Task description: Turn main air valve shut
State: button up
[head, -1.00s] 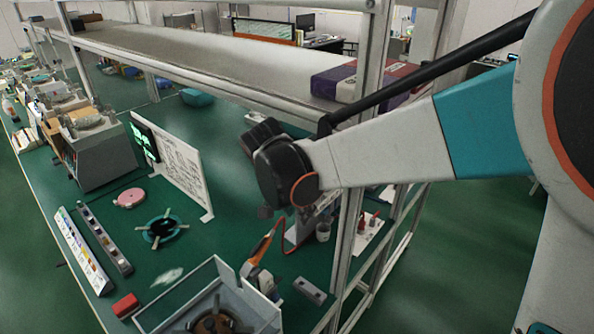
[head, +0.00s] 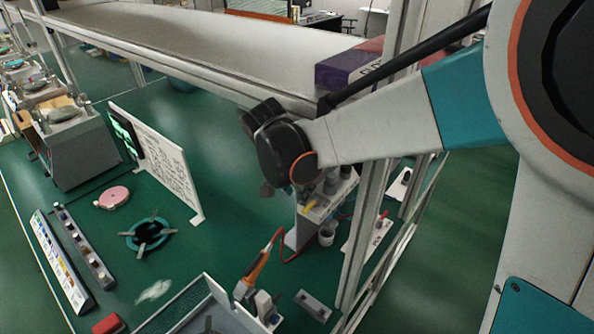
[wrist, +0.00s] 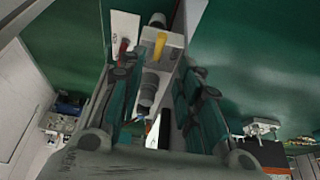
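The main air valve appears to be the unit with the yellow lever (head: 309,207), which is beside the shelf post in the head view and partly hidden by my arm. In the wrist view, the yellow lever (wrist: 160,46) points up the picture on a pale grey body, with a dark and silver cylinder (wrist: 149,88) below it. My gripper (wrist: 158,76) is open, its two green-and-black fingers spread on either side of the cylinder. The lever shows beyond the fingertips, and I see no contact with it. In the head view my fingers are mostly hidden behind my wrist.
A metal shelf post (head: 372,220) stands close right of the valve, and a shelf (head: 205,60) runs above.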

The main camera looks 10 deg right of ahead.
aim_at(308, 207)
jog(key=b+x, duration=0.5)
jog(key=x, duration=0.4)
grip_shut()
